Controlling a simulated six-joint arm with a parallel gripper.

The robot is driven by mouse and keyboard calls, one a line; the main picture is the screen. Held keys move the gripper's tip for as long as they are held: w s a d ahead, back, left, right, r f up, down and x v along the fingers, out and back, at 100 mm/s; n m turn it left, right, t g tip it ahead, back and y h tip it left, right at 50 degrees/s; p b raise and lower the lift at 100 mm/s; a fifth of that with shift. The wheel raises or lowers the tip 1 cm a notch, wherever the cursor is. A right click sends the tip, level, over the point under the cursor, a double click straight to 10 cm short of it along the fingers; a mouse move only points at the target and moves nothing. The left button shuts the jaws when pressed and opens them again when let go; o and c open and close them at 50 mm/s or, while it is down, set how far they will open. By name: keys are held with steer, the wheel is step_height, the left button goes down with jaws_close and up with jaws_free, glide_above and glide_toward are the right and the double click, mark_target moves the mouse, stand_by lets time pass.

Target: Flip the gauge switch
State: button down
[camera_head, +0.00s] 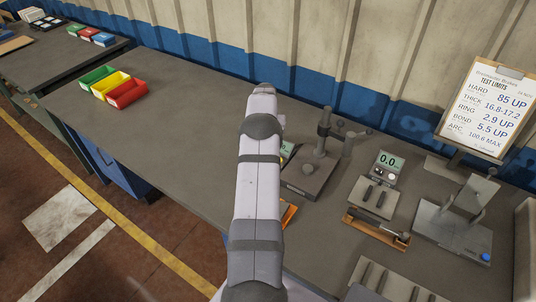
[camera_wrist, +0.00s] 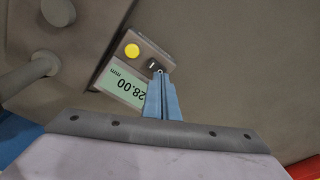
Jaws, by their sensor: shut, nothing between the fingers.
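A stand with a post (camera_head: 323,130) is right of my arm. Further right are a second readout (camera_head: 390,160) showing 0.0, a wooden tray (camera_head: 375,228), a grey fixture (camera_head: 455,225) and a test-limits clipboard (camera_head: 494,105). Coloured bins (camera_head: 126,93) stand left. The bench between bins and arm is clear.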

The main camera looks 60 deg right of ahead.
steer(key=shift+r+p, duration=1.3)
steer(key=shift+r, duration=1.25)
steer(key=w+a+r+n, duration=0.2)
steer(key=w+a+r, duration=0.1)
steer(key=a, duration=0.7)
steer(key=w+a+r+n, duration=0.2)
steer(key=a+r, duration=0.1)
steer(key=a, duration=0.7)
steer(key=w+a+r+n, duration=0.2)
steer(key=w+a+r, duration=0.1)
steer(key=a, duration=0.7)
steer(key=s+a+n+y, duration=0.1)
steer(key=s+a+n, duration=0.5)
steer(key=s+a, duration=1.2)
steer(key=a, duration=0.4)
steer(key=shift+f+g, duration=0.15)
steer(key=shift+g, duration=0.25)
